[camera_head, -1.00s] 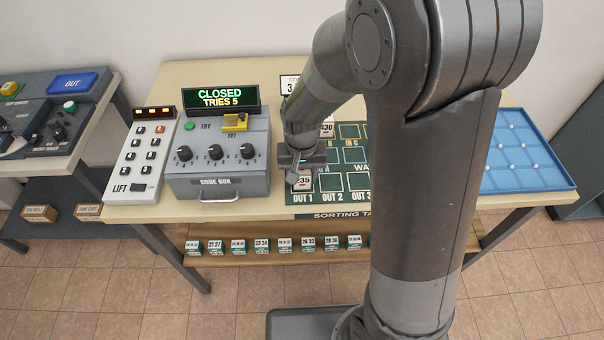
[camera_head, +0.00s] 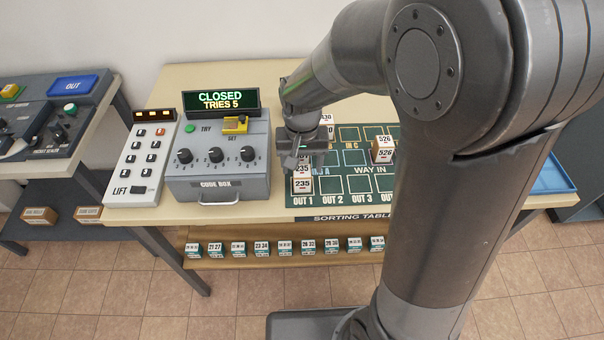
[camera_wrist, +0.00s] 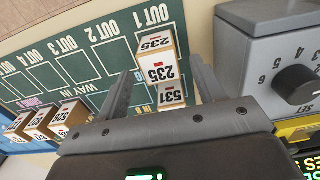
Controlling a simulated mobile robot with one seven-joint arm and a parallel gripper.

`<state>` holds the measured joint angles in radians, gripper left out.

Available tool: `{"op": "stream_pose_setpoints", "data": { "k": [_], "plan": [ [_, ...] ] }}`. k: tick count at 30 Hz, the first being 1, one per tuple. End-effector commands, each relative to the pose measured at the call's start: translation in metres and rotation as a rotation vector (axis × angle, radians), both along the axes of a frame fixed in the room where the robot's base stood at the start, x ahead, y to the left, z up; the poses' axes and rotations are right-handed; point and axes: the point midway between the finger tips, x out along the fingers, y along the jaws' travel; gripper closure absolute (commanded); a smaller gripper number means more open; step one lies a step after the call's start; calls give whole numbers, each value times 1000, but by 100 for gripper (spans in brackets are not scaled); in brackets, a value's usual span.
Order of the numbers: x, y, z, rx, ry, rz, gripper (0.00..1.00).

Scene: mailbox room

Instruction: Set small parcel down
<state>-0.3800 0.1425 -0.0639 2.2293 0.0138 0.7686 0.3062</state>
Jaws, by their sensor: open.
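A small parcel (camera_head: 302,182) marked 235 stands upright on the OUT 1 square of the green sorting mat (camera_head: 330,188). It also shows in the wrist view (camera_wrist: 156,66), beyond my fingertips. My gripper (camera_head: 305,162) is just behind it, above the mat. In the wrist view my gripper (camera_wrist: 160,82) has its fingers spread wide, with nothing gripped. A second parcel (camera_wrist: 172,97) marked 531 stands behind the first and shows between the fingers. My gripper mostly hides it in the head view.
A parcel (camera_head: 382,150) marked 526 stands on the mat's right part, and several parcels (camera_wrist: 70,112) show at the wrist view's left. The grey code box (camera_head: 218,165) stands close left of the mat. OUT 2 and OUT 3 are clear.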

Motion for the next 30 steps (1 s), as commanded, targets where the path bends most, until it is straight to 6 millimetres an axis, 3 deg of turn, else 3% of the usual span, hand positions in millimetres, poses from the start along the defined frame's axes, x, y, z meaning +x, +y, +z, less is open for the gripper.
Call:
{"op": "stream_pose_setpoints", "data": {
  "k": [3, 9, 19, 23, 30],
  "plan": [
    [1, 0, 27, 1, -5, -1, 38],
    [0, 0, 55, 0, -2, -1, 38],
    [-4, -6, 72, 6, -16, -1, 38],
    [-16, -25, 93, 24, -71, -4, 38],
    [-57, -71, 139, 48, -219, -6, 38]
  ]
}}
